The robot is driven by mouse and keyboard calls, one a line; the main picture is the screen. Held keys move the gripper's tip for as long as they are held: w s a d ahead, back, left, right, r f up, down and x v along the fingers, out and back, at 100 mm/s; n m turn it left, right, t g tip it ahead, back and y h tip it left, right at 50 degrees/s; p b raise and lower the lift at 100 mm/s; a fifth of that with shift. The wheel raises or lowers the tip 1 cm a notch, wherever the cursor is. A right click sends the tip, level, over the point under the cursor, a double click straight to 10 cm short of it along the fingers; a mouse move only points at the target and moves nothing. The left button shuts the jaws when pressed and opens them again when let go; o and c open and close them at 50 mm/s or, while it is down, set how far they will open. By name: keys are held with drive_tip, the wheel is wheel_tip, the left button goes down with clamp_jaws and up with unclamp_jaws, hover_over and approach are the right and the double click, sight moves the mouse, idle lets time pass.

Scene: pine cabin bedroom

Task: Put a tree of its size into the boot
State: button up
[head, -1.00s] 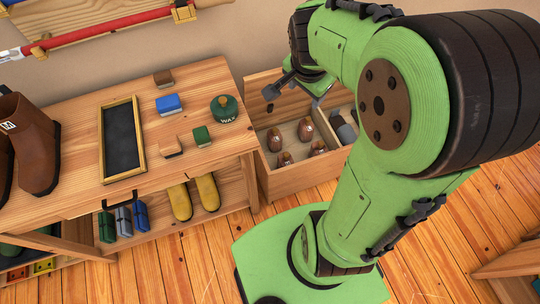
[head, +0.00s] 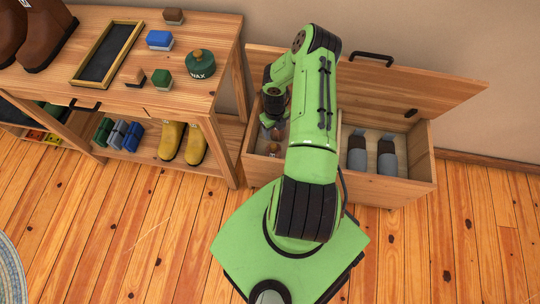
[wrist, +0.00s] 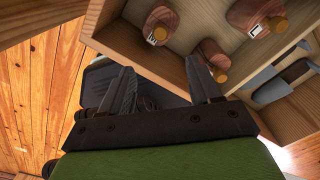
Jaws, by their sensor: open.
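Brown boots stand on the bench top at the left in the head view; the nearer one (head: 45,42) shows most, and both are cut by the frame edge. Wooden shoe trees with round knobs lie in the left compartment of the open chest. Three show in the wrist view: one (wrist: 159,26) with a white label, one (wrist: 249,14) with a label, and one (wrist: 211,55) nearest the fingers. My gripper (wrist: 162,88) is open and empty, apart from the trees. In the head view it is low at the left compartment, partly hidden by my arm.
The chest (head: 436,170) has a raised lid (head: 440,85) behind it. Its right compartment holds two grey-and-brown pieces (head: 357,158). The bench (head: 215,85) carries a framed slate (head: 105,52), brushes and a wax tin (head: 200,64). Yellow boots (head: 183,143) stand below. Floor in front is clear.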

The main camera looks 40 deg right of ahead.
drive_tip(key=b, duration=0.4)
hover_over(273, 145)
drive_tip(key=f, duration=0.9)
drive_tip(key=shift+s+a+f, duration=0.15)
drive_tip(key=shift+s+f, duration=0.2)
drive_tip(key=shift+f, duration=0.05)
drive_tip(key=f+b, duration=0.1)
drive_tip(key=f, duration=0.2)
drive_tip(key=f+b, duration=0.2)
drive_tip(key=f, duration=0.1)
drive_tip(key=shift+w, duration=0.2)
drive_tip(key=shift+r, duration=0.1)
drive_tip(key=shift+c, duration=0.4)
clamp_jaws()
